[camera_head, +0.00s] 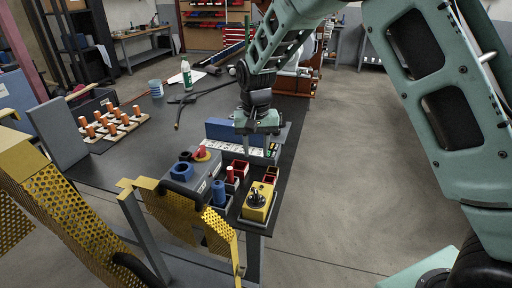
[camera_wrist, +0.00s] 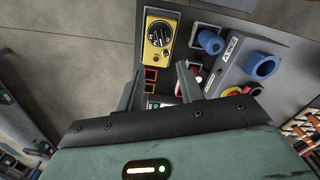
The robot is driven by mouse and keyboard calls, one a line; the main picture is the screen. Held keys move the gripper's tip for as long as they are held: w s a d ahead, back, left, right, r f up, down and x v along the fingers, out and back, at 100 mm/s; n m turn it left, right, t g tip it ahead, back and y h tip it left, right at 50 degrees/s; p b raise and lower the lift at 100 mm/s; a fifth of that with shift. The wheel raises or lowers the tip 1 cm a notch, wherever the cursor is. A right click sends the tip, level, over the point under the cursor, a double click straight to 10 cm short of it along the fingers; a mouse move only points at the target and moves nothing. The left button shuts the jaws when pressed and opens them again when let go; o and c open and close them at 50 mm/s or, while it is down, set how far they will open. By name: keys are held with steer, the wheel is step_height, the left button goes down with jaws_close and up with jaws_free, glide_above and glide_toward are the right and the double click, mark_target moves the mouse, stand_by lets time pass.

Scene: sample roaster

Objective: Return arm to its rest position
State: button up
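My gripper (camera_head: 258,150) hangs from my teal arm over the near right part of the dark table, pointing down. It is beside the small red bins (camera_head: 240,167) and above or near a flat white and green item, whose contact with it I cannot tell. In the wrist view my gripper (camera_wrist: 160,72) shows two fingers standing apart with nothing held between them. Red compartments (camera_wrist: 150,76) show beyond the gap. The arm reaches out from the right, across the top of the head view.
The dark table (camera_head: 220,104) holds a yellow meter (camera_head: 257,202), a grey box with blue parts (camera_head: 190,180), a blue block (camera_head: 222,129), a rack of orange-topped pieces (camera_head: 113,127) and a green-white bottle (camera_head: 187,75). Yellow perforated guards (camera_head: 60,205) stand near left. Floor at right is clear.

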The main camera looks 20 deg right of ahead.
steer(key=s+a+r+n+y+p, duration=0.15)
steer(key=s+a+r, duration=0.25)
steer(key=s, duration=0.4)
steer(key=s+a+r+n, duration=0.3)
steer(key=s+a+r, duration=0.1)
steer(key=s, duration=0.4)
steer(key=s+d+r+n, duration=0.1)
steer(key=s+n, duration=0.4)
steer(key=s, duration=1.2)
steer(key=shift+s+d+n+h+p, duration=0.35)
steer(key=shift+d+h, duration=0.1)
